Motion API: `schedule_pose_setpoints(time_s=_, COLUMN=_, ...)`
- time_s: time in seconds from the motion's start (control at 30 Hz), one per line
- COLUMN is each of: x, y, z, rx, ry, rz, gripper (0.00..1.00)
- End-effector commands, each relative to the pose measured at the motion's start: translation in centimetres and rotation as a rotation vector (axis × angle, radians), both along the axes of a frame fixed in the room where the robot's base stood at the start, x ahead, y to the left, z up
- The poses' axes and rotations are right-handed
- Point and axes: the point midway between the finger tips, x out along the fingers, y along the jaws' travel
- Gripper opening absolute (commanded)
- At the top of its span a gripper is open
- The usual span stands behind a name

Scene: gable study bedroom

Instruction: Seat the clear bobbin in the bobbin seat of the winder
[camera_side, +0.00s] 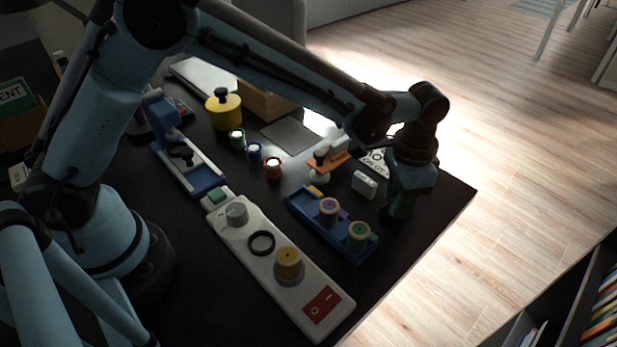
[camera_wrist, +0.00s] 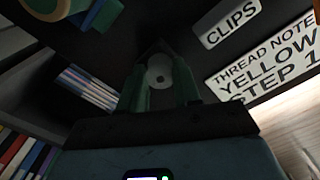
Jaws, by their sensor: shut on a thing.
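The clear bobbin (camera_wrist: 159,70) shows as a pale disc with a small centre hole between my fingers in the wrist view. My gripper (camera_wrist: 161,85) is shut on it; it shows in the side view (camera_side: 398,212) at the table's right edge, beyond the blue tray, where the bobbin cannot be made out. The winder (camera_side: 303,288) is a long white unit with a grey knob (camera_side: 236,213), a black ring (camera_side: 262,232), a yellow spool (camera_side: 288,262) and a red switch plate (camera_side: 321,304). I cannot tell for sure which part is the bobbin seat. My gripper is apart from the winder.
A blue tray (camera_side: 311,214) with thread spools lies between the winder and my gripper. A thread note (camera_wrist: 268,62) lies nearby.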

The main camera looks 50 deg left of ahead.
Motion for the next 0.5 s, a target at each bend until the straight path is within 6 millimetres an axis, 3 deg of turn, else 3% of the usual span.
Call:
schedule_pose_setpoints(time_s=0.27, x=0.0, y=0.0, z=0.8, rx=0.0, ry=0.0, rz=0.0, gripper=0.03)
schedule_pose_setpoints(time_s=0.5, x=0.0, y=0.0, z=4.4, rx=0.0, ry=0.0, rz=0.0, gripper=0.03)
